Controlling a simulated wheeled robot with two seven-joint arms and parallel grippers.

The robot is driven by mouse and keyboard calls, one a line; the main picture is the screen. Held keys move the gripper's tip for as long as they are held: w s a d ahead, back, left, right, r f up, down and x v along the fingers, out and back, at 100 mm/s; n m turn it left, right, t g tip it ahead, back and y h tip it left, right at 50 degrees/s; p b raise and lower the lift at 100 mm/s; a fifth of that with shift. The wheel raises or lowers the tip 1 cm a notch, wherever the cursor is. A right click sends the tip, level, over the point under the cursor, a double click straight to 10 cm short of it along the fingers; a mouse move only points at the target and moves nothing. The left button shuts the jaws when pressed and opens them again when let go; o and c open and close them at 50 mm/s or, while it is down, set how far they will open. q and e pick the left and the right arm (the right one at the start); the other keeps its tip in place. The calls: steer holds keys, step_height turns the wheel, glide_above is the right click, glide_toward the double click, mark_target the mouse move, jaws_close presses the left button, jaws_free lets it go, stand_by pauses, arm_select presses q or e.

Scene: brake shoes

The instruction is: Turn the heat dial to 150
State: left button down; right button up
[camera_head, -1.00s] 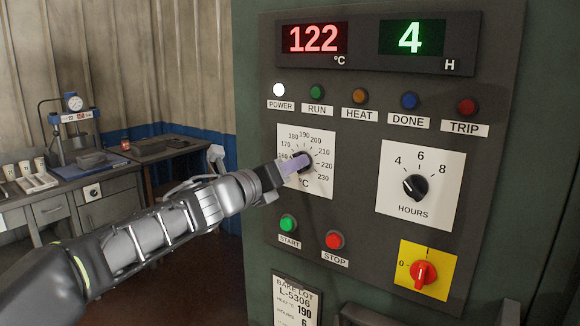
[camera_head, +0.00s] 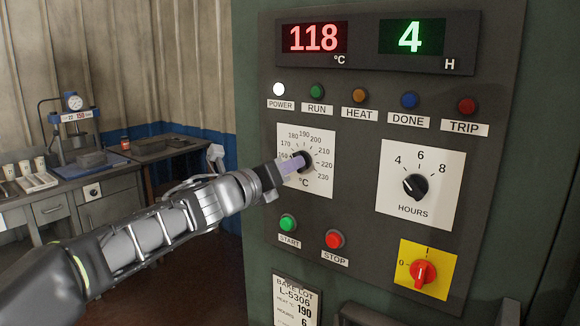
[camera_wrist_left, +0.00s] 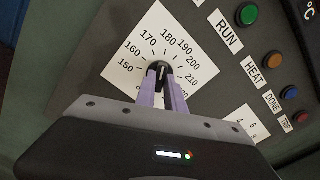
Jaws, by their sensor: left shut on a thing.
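The fingers and wrist hide part of the knob and the lower scale. The red display (camera_head: 314,37) reads 118 °C. My right gripper is not in view.
The green display (camera_head: 411,38) reads 4 H. An hours dial (camera_head: 415,187), a green start button (camera_head: 288,223), a red stop button (camera_head: 334,240) and a red switch (camera_head: 423,272) share the panel. A bench with a press (camera_head: 73,130) stands at left.

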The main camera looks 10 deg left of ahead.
arm_select(q)
steer(key=shift+n, duration=0.5)
steer(key=shift+n+p, duration=3.8)
steer(key=shift+n, duration=4.8)
steer(key=c, duration=1.4)
jaws_free()
steer(key=shift+c, duration=0.2)
